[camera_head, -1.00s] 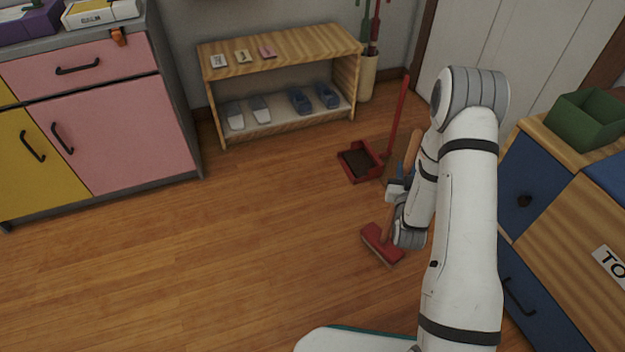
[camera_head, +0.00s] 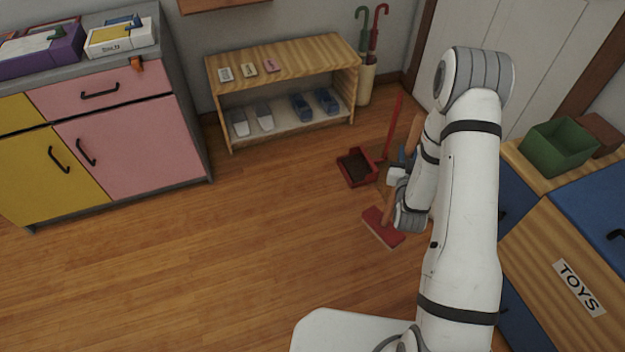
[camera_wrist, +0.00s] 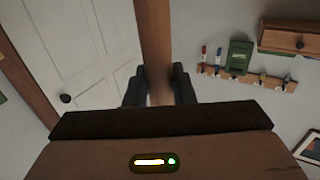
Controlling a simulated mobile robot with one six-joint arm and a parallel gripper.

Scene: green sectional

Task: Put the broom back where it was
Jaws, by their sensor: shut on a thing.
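The broom has a red head (camera_head: 383,228) low over or on the floor; I cannot tell if it touches. Its wooden handle (camera_head: 387,207) rises, tilted, behind my arm, and its upper part shows just left of the arm. In the wrist view the handle (camera_wrist: 155,40) runs upright between the fingers. My gripper (camera_wrist: 160,86) is shut on the handle. In the head view the gripper (camera_head: 397,176) is partly hidden by my wrist. A red dustpan (camera_head: 356,168) with a tall red handle stands on the floor just behind the broom.
A wooden shoe shelf (camera_head: 287,60) stands at the back wall, with an umbrella stand (camera_head: 366,82) to its right. A toy cabinet (camera_head: 545,262) with a green bin (camera_head: 560,147) is at right. Pink and yellow cabinets (camera_head: 130,145) are at left. The middle floor is clear. The wrist view shows a wall hook rack (camera_wrist: 247,77).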

